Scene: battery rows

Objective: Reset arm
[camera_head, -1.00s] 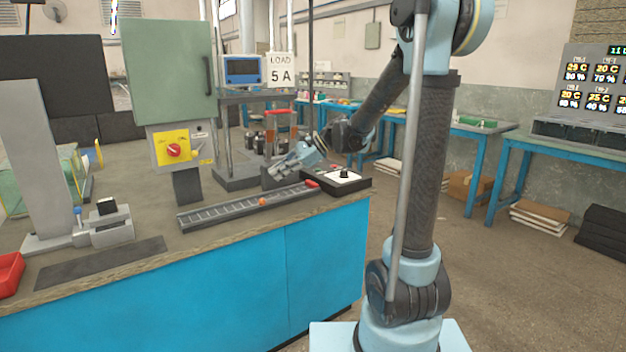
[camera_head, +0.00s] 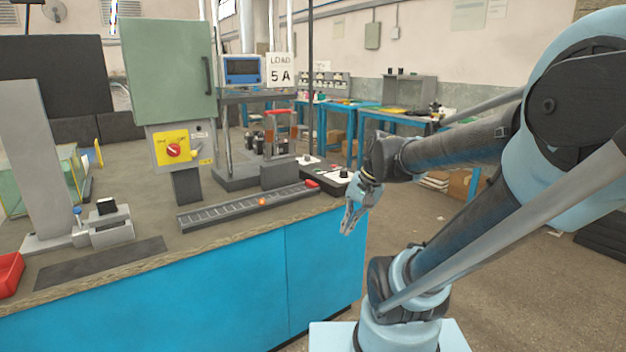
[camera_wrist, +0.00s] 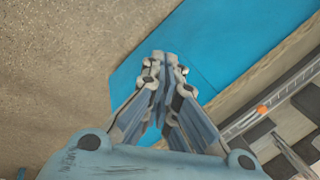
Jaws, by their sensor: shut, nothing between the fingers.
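My gripper (camera_head: 347,232) is shut and empty. Nothing is held.
A slotted rail (camera_head: 240,207) with a small orange piece lies along the bench top. A black-and-white box with a knob (camera_head: 340,174) stands at the bench's right end, close to my gripper. The green cabinet (camera_head: 168,70) stands behind.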

